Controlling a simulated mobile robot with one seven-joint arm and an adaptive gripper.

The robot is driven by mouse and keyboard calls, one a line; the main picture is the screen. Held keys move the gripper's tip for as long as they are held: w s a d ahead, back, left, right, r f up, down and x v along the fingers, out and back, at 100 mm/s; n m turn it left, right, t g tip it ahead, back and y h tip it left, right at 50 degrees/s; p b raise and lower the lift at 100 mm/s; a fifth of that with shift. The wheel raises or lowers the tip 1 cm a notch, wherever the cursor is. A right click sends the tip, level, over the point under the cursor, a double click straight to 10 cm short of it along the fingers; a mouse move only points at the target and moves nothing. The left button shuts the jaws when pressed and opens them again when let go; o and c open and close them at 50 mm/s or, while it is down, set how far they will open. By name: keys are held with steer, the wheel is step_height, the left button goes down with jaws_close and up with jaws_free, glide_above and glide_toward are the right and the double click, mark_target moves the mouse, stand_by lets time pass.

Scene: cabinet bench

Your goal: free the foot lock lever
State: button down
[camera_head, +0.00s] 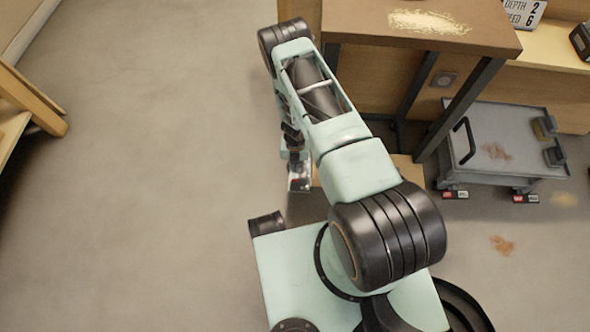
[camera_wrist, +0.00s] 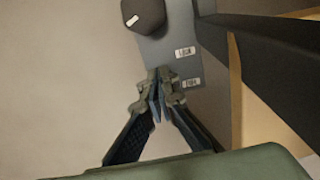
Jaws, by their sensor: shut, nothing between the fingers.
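In the wrist view a dark block with a small white mark (camera_wrist: 143,14), which looks like the foot lock lever's pedal, is cut by the top edge. Beside it a grey plate (camera_wrist: 160,50) carries two white labels, one apparently LOCK (camera_wrist: 185,52) and, lower, one apparently FREE (camera_wrist: 191,83). My gripper (camera_wrist: 161,82) is shut and empty. Its tips overlap the plate's lower left part, left of the lower label and below the block in the picture. Contact cannot be told. In the head view my gripper (camera_head: 298,180) is low beside the bench, partly hidden by my arm.
A bench with a brown top (camera_head: 385,35) and dark legs stands at the upper right. A grey cart (camera_head: 500,130) is right of it. A wooden piece of furniture (camera_head: 30,100) is at the left edge. The floor (camera_head: 160,150) between is clear.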

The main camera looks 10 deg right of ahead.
step_height(320, 180, up, 7)
steer(key=p, duration=0.4)
steer(key=shift+r+p, duration=0.15)
steer(key=shift+p, duration=0.2)
steer(key=shift+w, duration=0.1)
stand_by(0.5)
